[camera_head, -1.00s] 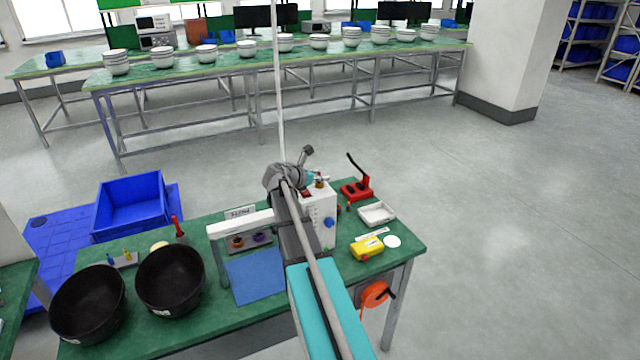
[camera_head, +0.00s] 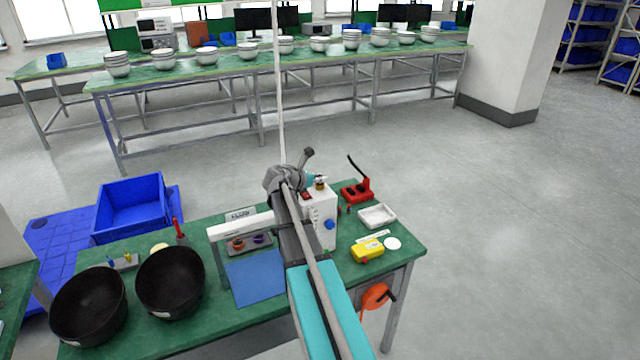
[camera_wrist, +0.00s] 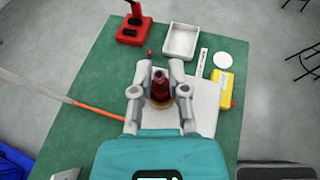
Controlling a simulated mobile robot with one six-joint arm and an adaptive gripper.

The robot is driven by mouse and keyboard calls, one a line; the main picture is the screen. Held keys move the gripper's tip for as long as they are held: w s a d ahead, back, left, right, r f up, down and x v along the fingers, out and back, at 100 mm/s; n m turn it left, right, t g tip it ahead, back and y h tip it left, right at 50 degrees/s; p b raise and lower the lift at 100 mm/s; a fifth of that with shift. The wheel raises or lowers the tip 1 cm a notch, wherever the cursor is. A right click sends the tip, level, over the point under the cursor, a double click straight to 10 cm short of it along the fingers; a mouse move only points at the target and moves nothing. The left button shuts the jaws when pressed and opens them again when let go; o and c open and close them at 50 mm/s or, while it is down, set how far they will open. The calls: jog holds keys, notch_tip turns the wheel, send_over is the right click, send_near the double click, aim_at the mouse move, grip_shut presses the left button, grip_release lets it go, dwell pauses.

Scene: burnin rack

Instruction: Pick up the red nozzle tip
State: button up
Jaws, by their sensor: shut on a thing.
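The red nozzle tip (camera_wrist: 160,87) shows in the wrist view as a dark red, tapered piece between the fingers of my gripper (camera_wrist: 159,76). My gripper is shut on it, one finger on each side. A brass-coloured ring (camera_wrist: 160,103) shows at its lower end. In the head view my gripper is over the top of the white box-shaped machine (camera_head: 322,215), with its fingers partly hidden. I cannot tell whether the tip is clear of the machine's top.
A red lever device (camera_head: 356,191), a white tray (camera_head: 377,215), a yellow device (camera_head: 367,250) and a white disc (camera_head: 392,243) are on the green bench right of the machine. Black bowls (camera_head: 170,282) and a blue panel (camera_head: 256,277) are to the left.

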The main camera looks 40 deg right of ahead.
jog(key=shift+r, duration=0.15)
notch_tip(320, 180, up, 2)
jog(key=shift+p, duration=1.15)
jog(key=s+a+r+p, duration=0.6)
jog(key=s+r+p, duration=0.4)
jog(key=s, duration=0.2)
jog(key=shift+s+a+r+p, duration=0.2)
jog(key=shift+a+r+p, duration=0.05)
jog(key=shift+r+p, duration=0.1)
